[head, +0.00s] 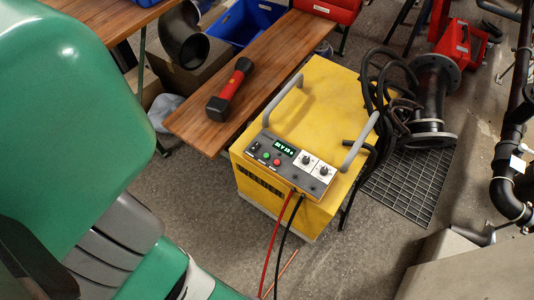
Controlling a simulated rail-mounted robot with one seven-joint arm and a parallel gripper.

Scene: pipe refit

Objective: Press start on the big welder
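The big welder (318,100) is a yellow box with grey handles on top, standing on the floor in the middle of the head view. Its sloped control panel (293,185) faces the front. The panel carries a lit green display (284,147), a green button (267,155), a red button (277,162) and two knobs on white plates. Labels are too small to read. A red cable and a black cable leave the panel's front. My gripper is not in view; only green and grey links of my arm show at the left, apart from the panel in the picture.
A wooden bench (262,75) stands behind and left of the welder, with a red and black tool (230,90) on it. Black hoses (385,85) hang at the welder's right. A floor grate (410,185) and black pipes (507,185) lie further right. Floor left of the welder is clear.

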